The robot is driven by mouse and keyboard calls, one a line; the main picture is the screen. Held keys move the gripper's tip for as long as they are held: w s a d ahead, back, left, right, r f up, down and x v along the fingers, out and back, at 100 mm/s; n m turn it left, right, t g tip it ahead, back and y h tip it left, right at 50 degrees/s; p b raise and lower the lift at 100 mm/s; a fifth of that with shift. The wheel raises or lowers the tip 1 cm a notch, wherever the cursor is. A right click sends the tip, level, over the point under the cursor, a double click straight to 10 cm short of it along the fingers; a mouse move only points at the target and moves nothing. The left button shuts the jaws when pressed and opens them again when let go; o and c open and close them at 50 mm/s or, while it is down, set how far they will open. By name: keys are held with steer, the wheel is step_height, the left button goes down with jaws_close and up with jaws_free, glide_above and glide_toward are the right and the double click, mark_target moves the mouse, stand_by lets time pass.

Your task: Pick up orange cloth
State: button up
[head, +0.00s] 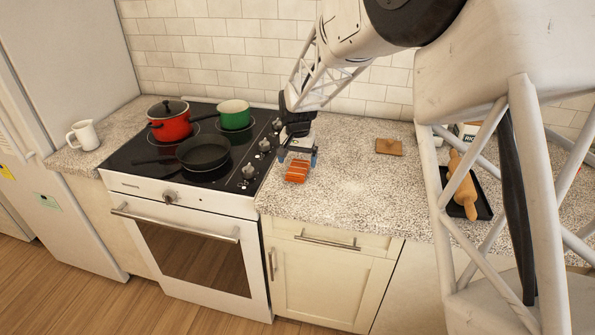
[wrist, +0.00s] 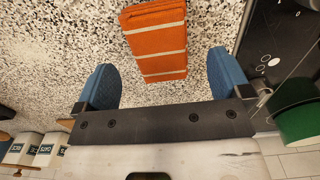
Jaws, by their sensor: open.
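The orange cloth (head: 297,171) is a folded rectangle with pale stripes, lying on the speckled counter (head: 345,194) just right of the stove. In the wrist view the cloth (wrist: 157,42) lies ahead of the fingertips, roughly centred between them. My gripper (head: 298,158) is over the counter at the cloth's back end. Its two blue fingers are spread apart with nothing held between them, as the wrist view shows (wrist: 162,75). I cannot tell the exact height of the fingertips above the counter.
The black stovetop (head: 213,176) is close on the left, holding a red pot (head: 170,124), a green pot (head: 234,116) and a dark pan (head: 203,153). A wooden board (head: 389,147) lies to the right. A rolling pin (head: 463,187) is farther right. The counter front is clear.

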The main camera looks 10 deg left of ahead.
mark_target(297, 167)
steer(key=shift+w+f, duration=0.1)
steer(key=shift+f, duration=1.8)
steer(key=c, duration=1.1)
steer(key=shift+o, duration=0.2)
steer(key=shift+r, duration=0.15)
steer(key=shift+r, duration=1.55)
steer(key=shift+s+d+r, duration=0.15)
steer(key=shift+s, duration=0.2)
steer(key=s+d, duration=0.2)
steer(key=s, duration=0.2)
steer(key=s+d+r, duration=0.1)
steer(key=s+d, duration=0.1)
steer(key=s, duration=0.3)
steer(key=s+d, duration=0.3)
steer(key=s, duration=0.1)
steer(key=shift+s+r, duration=0.15)
steer(key=shift+s, duration=0.1)
